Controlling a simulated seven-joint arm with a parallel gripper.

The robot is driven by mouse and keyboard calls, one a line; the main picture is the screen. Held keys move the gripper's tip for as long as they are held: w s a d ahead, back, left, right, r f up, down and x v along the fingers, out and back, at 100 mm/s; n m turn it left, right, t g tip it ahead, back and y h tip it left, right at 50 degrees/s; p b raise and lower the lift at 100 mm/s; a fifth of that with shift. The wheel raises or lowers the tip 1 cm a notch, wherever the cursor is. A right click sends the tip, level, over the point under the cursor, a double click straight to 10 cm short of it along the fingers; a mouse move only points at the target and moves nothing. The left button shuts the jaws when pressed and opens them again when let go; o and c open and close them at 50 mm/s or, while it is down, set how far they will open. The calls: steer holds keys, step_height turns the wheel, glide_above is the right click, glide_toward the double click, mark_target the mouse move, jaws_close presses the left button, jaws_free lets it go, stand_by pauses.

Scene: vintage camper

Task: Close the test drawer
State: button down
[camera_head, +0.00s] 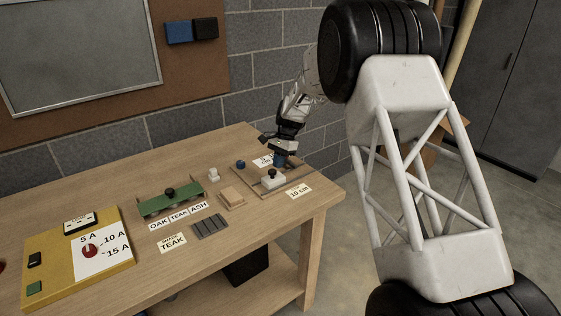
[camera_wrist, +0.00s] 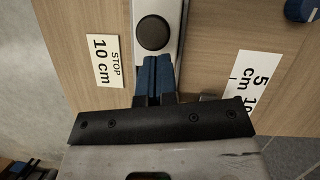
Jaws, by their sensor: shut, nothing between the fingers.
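A pale block with a round black knob (camera_head: 272,174) sits in a narrow track on the right part of the workbench; I take it to be the test drawer, though no label names it. The knob and the pale strip under it (camera_wrist: 169,52) also show in the wrist view. My gripper (camera_head: 279,163) points down just behind the knob. Its blue fingers (camera_wrist: 153,66) are pressed together, empty, with tips close beside the knob. I cannot tell whether they touch it. The fingers and gripper body hide part of the track.
A blue knob (camera_head: 241,164), a wooden block (camera_head: 231,198) and a green tray (camera_head: 170,202) stand left on the bench.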

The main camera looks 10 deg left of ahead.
mark_target(270, 170)
steer(key=shift+a, duration=0.1)
steer(key=shift+s+a+f, duration=0.1)
steer(key=shift+s+a, duration=1.2)
steer(key=shift+s, duration=0.05)
steer(key=shift+w+d, duration=0.4)
steer(key=shift+w, duration=0.2)
steer(key=w, duration=0.1)
steer(key=d, duration=0.1)
steer(key=w, duration=0.1)
steer(key=shift+w+d+r, duration=0.25)
steer(key=shift+w+r, duration=0.05)
steer(key=shift+r, duration=0.05)
steer(key=v, duration=0.9)
steer(key=shift+r, duration=0.25)
steer(key=w+d, duration=0.1)
steer(key=d, duration=0.1)
steer(key=w+d, duration=0.2)
steer(key=shift+w+d, duration=0.15)
steer(key=shift+w, duration=0.2)
